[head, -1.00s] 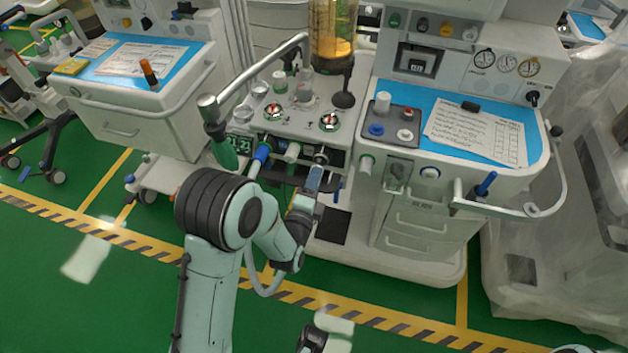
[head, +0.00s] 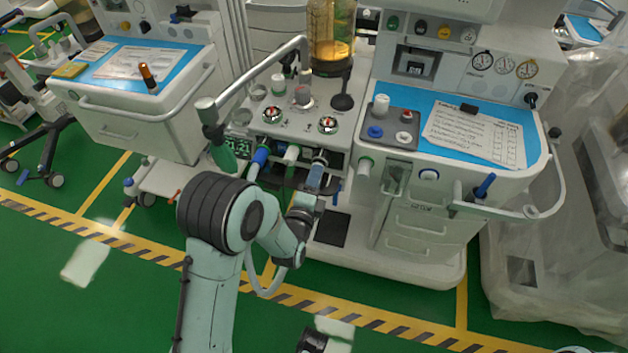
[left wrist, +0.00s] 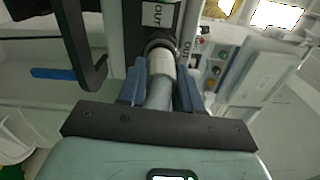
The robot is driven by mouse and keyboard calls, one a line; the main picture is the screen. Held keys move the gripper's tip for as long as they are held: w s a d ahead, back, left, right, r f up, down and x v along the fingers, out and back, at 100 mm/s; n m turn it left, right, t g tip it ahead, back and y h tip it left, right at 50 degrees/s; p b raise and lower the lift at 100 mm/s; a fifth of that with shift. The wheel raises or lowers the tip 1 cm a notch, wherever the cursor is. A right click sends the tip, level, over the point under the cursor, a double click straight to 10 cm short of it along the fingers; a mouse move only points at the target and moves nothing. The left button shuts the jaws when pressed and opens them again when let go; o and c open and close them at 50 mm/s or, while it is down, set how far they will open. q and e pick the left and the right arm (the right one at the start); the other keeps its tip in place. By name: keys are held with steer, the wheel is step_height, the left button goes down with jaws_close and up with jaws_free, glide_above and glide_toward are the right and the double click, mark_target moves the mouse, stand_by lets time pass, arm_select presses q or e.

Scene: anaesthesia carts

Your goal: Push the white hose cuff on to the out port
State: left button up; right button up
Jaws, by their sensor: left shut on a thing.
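The white hose cuff (left wrist: 162,63) is between the two blue fingers of my left gripper (left wrist: 159,82) in the left wrist view. The grey hose (left wrist: 158,96) runs back from the cuff toward the palm. The cuff's far end meets the dark ring of the out port (left wrist: 160,44), lined up with it; how deep it sits on the port I cannot tell. In the head view my left gripper (head: 318,162) is at the machine's front and covers the port and cuff. My right gripper is not in view.
A blue-collared port (head: 261,156) and a white-and-green fitting (head: 291,153) are left of the gripper. A white-and-green fitting (head: 365,166) is to the right. A metal rail (head: 255,72) arches above my forearm. A dark bracket (left wrist: 82,45) stands close left in the wrist view.

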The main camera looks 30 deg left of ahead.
arm_select(q)
steer(key=shift+w+a, duration=0.1)
steer(key=shift+w, duration=0.4)
steer(key=o, duration=1.1)
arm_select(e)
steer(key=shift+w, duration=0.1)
arm_select(q)
steer(key=p+v, duration=1)
steer(key=v, duration=0.3)
steer(key=shift+s, duration=0.15)
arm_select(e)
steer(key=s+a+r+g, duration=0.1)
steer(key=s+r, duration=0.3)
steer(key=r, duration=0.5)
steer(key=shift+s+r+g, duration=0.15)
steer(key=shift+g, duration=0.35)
